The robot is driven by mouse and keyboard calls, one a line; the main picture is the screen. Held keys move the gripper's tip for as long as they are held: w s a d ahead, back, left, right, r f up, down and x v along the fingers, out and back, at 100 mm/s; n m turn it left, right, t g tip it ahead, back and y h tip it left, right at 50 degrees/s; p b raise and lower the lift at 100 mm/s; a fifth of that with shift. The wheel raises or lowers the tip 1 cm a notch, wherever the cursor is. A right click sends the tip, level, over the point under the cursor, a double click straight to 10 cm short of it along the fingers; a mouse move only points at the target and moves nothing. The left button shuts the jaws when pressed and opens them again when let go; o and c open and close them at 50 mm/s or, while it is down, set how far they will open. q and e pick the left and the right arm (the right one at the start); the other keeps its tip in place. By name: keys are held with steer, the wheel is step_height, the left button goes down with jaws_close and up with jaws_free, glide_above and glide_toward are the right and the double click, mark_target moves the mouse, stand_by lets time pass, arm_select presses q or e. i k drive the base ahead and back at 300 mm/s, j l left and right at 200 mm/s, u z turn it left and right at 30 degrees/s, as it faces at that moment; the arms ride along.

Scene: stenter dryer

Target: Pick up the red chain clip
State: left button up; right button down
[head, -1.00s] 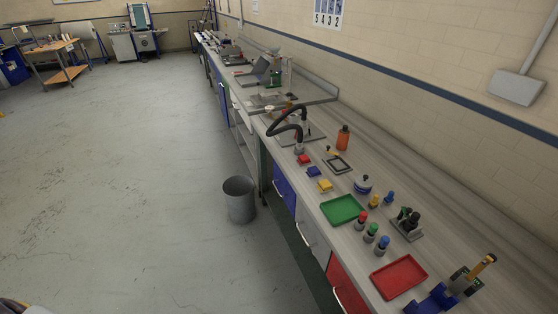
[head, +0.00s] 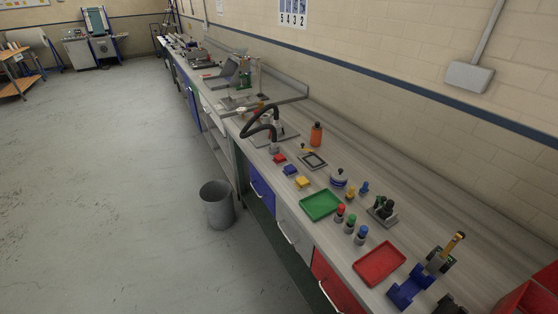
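A small red block-like piece (head: 279,158), which looks like the red chain clip, lies on the long grey workbench (head: 345,155). It is near the bench's front edge, just in front of the base of a black curved hose. A similar blue piece (head: 290,170) and a yellow piece (head: 302,182) lie in a row with it, nearer to me. Its fine shape is too small to make out. Neither of my grippers is in view.
A green tray (head: 321,205) and a red tray (head: 380,263) lie nearer on the bench, with several colored-top bottles between. The black hose (head: 262,115) arches beside the red piece. A grey bin (head: 217,205) stands before the bench. Open floor (head: 110,180) is at left.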

mark_target(281, 158)
steer(key=i+j+z, duration=0.25)
steer(key=j+z, duration=0.25)
steer(key=j, duration=0.25)
steer(key=i+j+z, duration=0.1)
steer(key=j+z, duration=0.15)
steer(key=j, duration=0.2)
steer(key=i+j+z, duration=0.1)
steer(key=j+z, duration=0.2)
steer(key=j, duration=0.1)
